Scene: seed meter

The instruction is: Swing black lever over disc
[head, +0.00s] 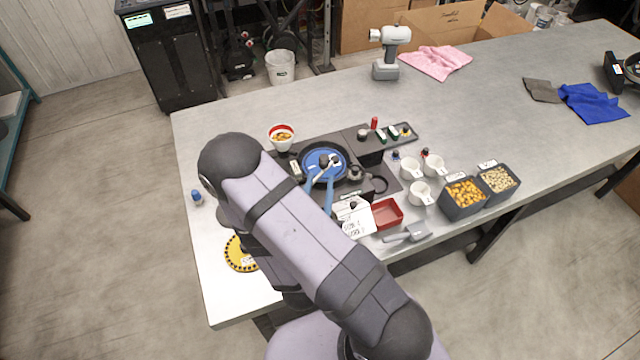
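The seed meter (304,157) lies on the grey table in the head view. Its round blue disc (313,158) sits in a black ring housing. A small dark part with pale grey pieces lies over the disc's middle; I cannot tell clearly whether it is the black lever. Two blue strips, apparently the fingers of my gripper (328,168), come out from behind my arm and reach up to the disc. Their pale tips are close together over the disc's right half. Whether they touch or hold anything is too small to tell. My arm hides the rest of the gripper.
A red-rimmed bowl (281,138) stands behind the meter. White cups (421,193), a red tray (386,214), a scoop (408,233) and bins of seeds (463,198) are to the right.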

